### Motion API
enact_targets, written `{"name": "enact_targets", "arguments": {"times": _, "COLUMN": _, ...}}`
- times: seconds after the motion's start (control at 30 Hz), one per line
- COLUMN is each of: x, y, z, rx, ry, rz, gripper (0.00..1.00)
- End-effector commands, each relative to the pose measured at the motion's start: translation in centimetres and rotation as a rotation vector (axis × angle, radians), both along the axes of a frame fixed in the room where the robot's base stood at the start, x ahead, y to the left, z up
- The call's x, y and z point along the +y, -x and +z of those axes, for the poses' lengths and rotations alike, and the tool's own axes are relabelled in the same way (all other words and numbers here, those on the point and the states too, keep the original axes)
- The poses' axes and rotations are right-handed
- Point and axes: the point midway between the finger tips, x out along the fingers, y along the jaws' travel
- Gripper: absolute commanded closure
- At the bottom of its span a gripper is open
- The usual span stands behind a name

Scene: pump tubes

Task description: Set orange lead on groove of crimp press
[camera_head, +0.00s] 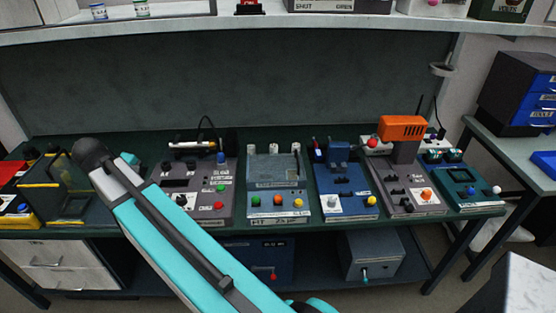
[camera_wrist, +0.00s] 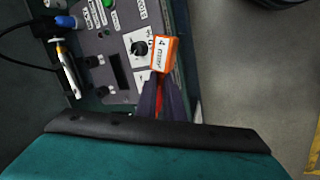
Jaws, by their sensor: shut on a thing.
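In the wrist view my gripper (camera_wrist: 165,82) is shut on the orange lead (camera_wrist: 164,53), which shows as an orange block with a white label marked 4. A strip of red shows between the dark fingers. The lead is over or beside the edge of a grey machine panel; I cannot tell the height. In the head view my arm crosses from the bottom to the left, and the gripper and lead cannot be made out. No machine is readably marked as the crimp press; a blue machine (camera_head: 343,183) with a raised block stands right of centre.
A grey machine (camera_head: 196,191) with a blue knob stands on the bench left of centre. Right of it stand a grey-blue machine (camera_head: 276,184), an orange-headed machine (camera_head: 403,128) and a teal box (camera_head: 464,189). A shelf (camera_head: 270,33) runs above. Floor (camera_wrist: 248,70) shows beyond the bench edge.

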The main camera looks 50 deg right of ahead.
Motion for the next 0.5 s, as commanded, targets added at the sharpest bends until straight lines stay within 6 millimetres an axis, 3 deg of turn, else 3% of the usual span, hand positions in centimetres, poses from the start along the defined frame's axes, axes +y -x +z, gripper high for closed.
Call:
{"name": "enact_targets", "arguments": {"times": 0.1, "x": -4.0, "y": 0.4, "z": -0.2, "rx": 0.001, "ry": 0.0, "rz": -0.073, "gripper": 1.0}}
{"name": "enact_targets", "arguments": {"times": 0.5, "x": -16.0, "y": 3.5, "z": -0.7, "rx": 0.001, "ry": 0.0, "rz": -0.302, "gripper": 1.0}}
